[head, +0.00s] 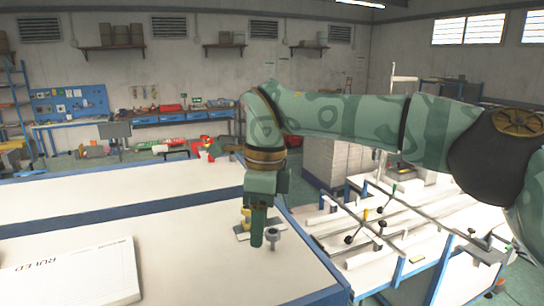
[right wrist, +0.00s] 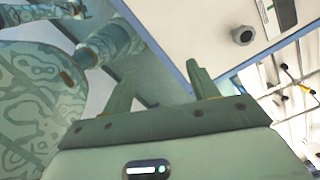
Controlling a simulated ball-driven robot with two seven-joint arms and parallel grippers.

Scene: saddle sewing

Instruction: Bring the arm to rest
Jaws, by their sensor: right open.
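My right arm reaches in from the right across the head view. Its green gripper (head: 257,242) points down over the right part of the white table (head: 180,230). In the right wrist view the two fingers of the right gripper (right wrist: 158,72) stand apart with nothing between them. A small grey metal piece (head: 272,238) stands just right of the gripper in the head view. It looks like the grey hexagonal piece (right wrist: 243,35) in the wrist view, apart from the fingers. A yellow item on a small base (head: 240,234) is partly hidden behind the gripper. My left gripper is not in view.
A white pad marked RULED (head: 70,272) lies at the table's front left. A blue-edged rack bench (head: 400,255) with clamps and rails stands to the right. A blue workbench (head: 165,122) is along the back wall. The table's middle is clear.

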